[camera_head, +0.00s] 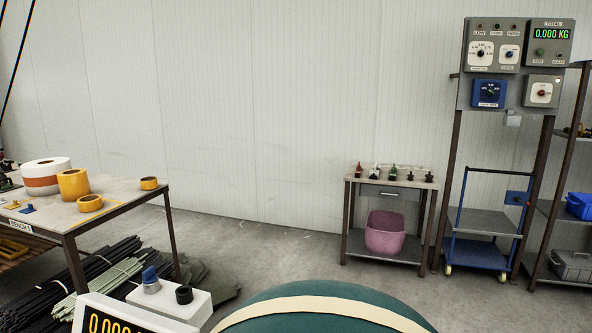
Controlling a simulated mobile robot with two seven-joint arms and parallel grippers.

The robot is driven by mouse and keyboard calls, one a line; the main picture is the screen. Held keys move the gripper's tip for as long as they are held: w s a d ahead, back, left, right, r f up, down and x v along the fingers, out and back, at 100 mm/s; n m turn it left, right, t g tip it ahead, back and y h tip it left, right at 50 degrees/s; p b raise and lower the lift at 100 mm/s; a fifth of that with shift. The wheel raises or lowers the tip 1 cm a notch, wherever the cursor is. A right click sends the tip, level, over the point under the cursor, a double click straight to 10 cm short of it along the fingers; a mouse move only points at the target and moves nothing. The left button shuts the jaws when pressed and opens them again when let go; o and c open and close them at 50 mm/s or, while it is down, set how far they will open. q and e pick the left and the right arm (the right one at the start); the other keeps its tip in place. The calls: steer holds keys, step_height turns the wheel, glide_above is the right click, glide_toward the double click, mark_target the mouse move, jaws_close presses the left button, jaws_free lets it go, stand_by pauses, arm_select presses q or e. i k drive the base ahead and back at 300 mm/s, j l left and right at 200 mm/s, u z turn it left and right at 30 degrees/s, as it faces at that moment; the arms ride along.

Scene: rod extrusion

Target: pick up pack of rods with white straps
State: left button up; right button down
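Bundles of long thin rods lie on the floor at the lower left, partly under a table. Most are dark rods (35,302), and a pale green bundle (110,277) lies among them. Thin whitish straps show on the dark rods, but which pack each strap belongs to is hard to tell. The table leg and a scale display hide part of the rods. Neither of my grippers is in view.
A work table (120,197) with tape rolls stands at left. A scale display (120,318) and a dark green rounded shape (320,300) fill the bottom foreground. A small table (388,177), blue trolley (480,250) and control panel (495,95) stand at right. The middle floor is clear.

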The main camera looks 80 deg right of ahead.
mark_target(375, 174)
steer(key=z, duration=3.15)
steer(key=i+z, duration=0.1)
steer(key=i, duration=3.95)
steer(key=i+z, duration=0.1)
steer(key=i, duration=0.4)
steer(key=i+j+z, duration=0.1)
steer(key=i, duration=0.4)
steer(key=i+j+z, duration=0.1)
steer(key=i, duration=0.35)
